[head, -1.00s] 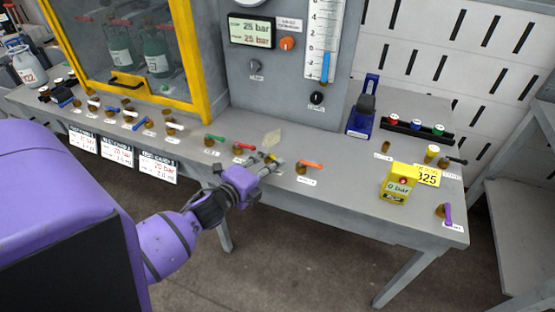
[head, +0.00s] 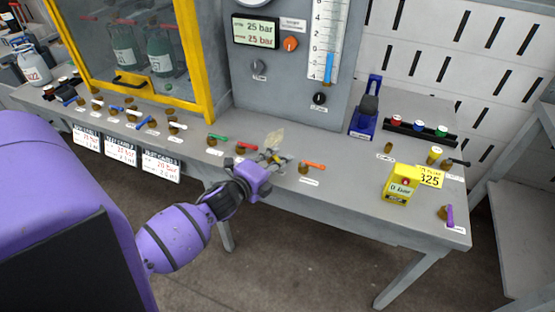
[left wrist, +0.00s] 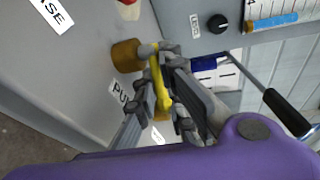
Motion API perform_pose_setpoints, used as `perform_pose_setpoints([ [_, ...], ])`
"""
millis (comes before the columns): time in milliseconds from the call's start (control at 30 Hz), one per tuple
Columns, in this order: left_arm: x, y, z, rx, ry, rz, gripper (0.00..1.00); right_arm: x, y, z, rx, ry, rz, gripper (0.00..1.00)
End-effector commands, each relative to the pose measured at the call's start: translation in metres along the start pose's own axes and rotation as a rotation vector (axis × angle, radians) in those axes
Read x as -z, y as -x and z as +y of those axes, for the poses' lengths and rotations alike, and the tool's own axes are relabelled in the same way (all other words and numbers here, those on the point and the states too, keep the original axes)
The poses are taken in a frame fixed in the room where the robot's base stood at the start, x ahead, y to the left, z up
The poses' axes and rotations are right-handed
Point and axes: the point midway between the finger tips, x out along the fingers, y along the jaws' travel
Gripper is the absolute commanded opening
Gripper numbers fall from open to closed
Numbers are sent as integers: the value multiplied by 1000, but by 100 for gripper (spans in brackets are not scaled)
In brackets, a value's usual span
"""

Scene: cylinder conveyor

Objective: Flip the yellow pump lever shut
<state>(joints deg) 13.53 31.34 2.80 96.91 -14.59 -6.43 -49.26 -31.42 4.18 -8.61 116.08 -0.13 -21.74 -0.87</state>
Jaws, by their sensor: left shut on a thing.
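The yellow pump lever (left wrist: 157,78) shows in the left wrist view, on a brass valve body (left wrist: 126,56) on the grey bench, beside a label partly reading "PU". My left gripper (left wrist: 160,90) has its grey fingers on both sides of the lever and is shut on it. In the head view my left gripper (head: 272,163) is at the bench's front edge, between the red lever (head: 246,147) and the orange lever (head: 313,164). There its fingers hide most of the yellow lever. My right gripper is not in view.
A green lever (head: 217,137) and several blue and white ones line the front edge to the left. A yellow gauge box (head: 400,187) and a purple lever (head: 450,215) are to the right. A blue hand pump (head: 364,110) stands behind.

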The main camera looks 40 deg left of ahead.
Motion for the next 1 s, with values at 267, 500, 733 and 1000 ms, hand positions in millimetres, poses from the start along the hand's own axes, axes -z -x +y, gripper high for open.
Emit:
perform_pose_setpoints([
  [267, 3, -4, 0, -11, 35, -116, 0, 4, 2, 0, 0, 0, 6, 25],
  [500, 5, -10, 2, -27, 70, -296, 0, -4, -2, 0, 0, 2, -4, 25],
  [733, 5, -16, 4, -43, 96, -462, 0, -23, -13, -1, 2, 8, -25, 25],
  [1000, 3, -20, 4, -55, 117, -595, 0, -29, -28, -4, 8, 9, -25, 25],
])
